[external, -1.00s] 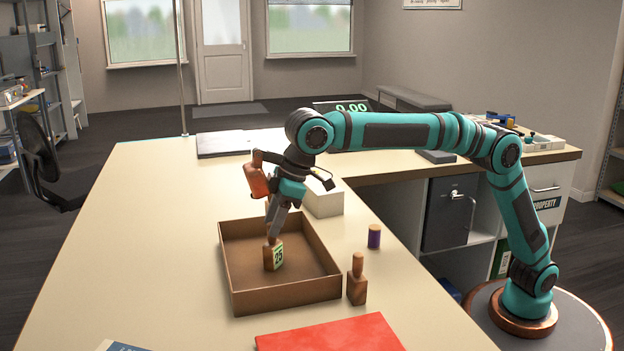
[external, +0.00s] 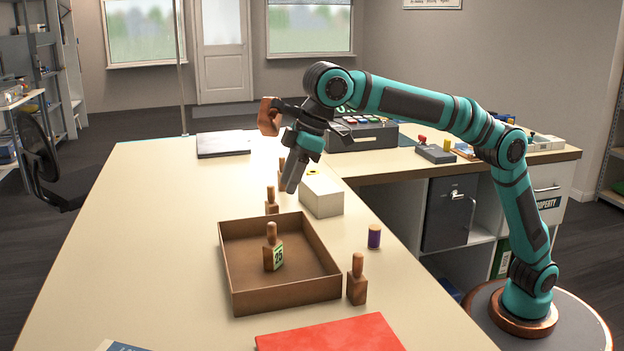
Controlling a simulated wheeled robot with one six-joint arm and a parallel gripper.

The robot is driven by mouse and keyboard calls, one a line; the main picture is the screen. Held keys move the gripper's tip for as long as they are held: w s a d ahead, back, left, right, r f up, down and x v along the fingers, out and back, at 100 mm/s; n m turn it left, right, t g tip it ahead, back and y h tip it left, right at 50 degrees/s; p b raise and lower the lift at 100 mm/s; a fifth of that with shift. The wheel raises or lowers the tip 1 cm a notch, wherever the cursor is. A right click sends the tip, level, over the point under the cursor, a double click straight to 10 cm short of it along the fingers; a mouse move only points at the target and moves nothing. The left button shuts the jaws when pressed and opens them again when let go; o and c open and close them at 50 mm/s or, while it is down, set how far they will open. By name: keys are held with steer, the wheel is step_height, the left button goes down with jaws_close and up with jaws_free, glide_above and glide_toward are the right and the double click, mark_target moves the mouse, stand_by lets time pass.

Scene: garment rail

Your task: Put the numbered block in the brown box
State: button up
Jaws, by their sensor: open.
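The numbered block (external: 273,256) is a wooden piece with a knob handle and a green-and-white label reading 25. It stands upright inside the brown box (external: 285,295), an open shallow tray on the counter, left of the box's middle. My gripper (external: 291,190) is open and empty, above and behind the box, apart from the block. Its fingertips point down near the white block, and one finger mostly hides the other.
A similar wooden piece (external: 357,280) stands right of the box, and another (external: 271,201) stands behind it. A white block (external: 321,195), a purple spool (external: 374,237) and a red folder (external: 330,335) lie around it.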

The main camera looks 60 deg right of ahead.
steer(key=w+d+r+m+t, duration=0.1)
steer(key=d+r+t, duration=0.15)
steer(key=d, duration=0.75)
steer(key=d+r+m+t+y, duration=0.1)
steer(key=d+r, duration=0.3)
steer(key=d, duration=0.7)
steer(key=w+d+r+m+t, duration=0.1)
steer(key=d+r, duration=0.2)
steer(key=d, duration=0.7)
steer(key=s+d+m+t, duration=0.15)
steer(key=s+d, duration=0.25)
steer(key=d, duration=0.5)
steer(key=s+d+m+t, duration=0.15)
steer(key=s+d, duration=0.25)
steer(key=d, duration=0.6)
steer(key=s+d+f+m+t+h, duration=0.1)
steer(key=s+d+f+t+h, duration=0.1)
steer(key=s+d+f, duration=0.4)
steer(key=s+d+f+m+t+h, duration=0.2)
steer(key=s+d+f+t, duration=0.2)
steer(key=s+d, duration=0.9)
step_height(320, 180, down, 2)
steer(key=shift+s+t, duration=0.35)
steer(key=shift+s, duration=0.6)
